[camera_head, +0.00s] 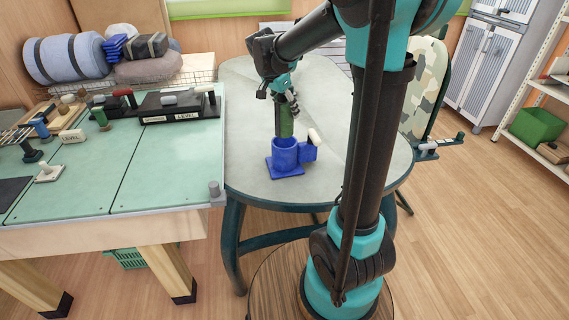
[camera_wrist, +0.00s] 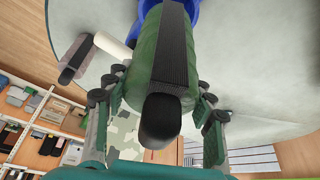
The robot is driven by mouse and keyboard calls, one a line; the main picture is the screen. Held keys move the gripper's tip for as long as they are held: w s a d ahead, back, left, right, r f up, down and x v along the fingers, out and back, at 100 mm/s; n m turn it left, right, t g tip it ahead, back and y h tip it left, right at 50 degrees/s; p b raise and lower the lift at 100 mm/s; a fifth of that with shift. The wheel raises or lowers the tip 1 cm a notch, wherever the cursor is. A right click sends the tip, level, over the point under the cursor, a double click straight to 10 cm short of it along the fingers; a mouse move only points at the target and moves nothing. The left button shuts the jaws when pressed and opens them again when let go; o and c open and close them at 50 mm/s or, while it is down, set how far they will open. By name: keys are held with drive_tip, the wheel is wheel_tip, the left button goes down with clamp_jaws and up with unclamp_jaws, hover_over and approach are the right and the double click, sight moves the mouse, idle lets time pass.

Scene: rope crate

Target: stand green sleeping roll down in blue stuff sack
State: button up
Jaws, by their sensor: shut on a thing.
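My gripper (camera_head: 284,100) is shut on the green sleeping roll (camera_head: 286,123) and holds it upright above the round table. The blue stuff sack (camera_head: 286,154) stands open on a flat blue base directly below the roll. The roll's lower end is at the sack's mouth; I cannot tell whether it is just above the rim or slightly inside. In the wrist view the roll (camera_wrist: 145,50) fills the middle, partly covered by a black ribbed bar. Only a bit of the sack (camera_wrist: 194,10) shows behind it.
The round grey table (camera_head: 340,165) is otherwise mostly clear. The green workbench (camera_head: 165,165) to the left carries a black "LEVEL" rack (camera_head: 170,106) and several handled pieces.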

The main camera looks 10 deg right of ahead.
drive_tip(key=shift+f, duration=1.4)
drive_tip(key=shift+f, duration=3.6)
idle(3.0)
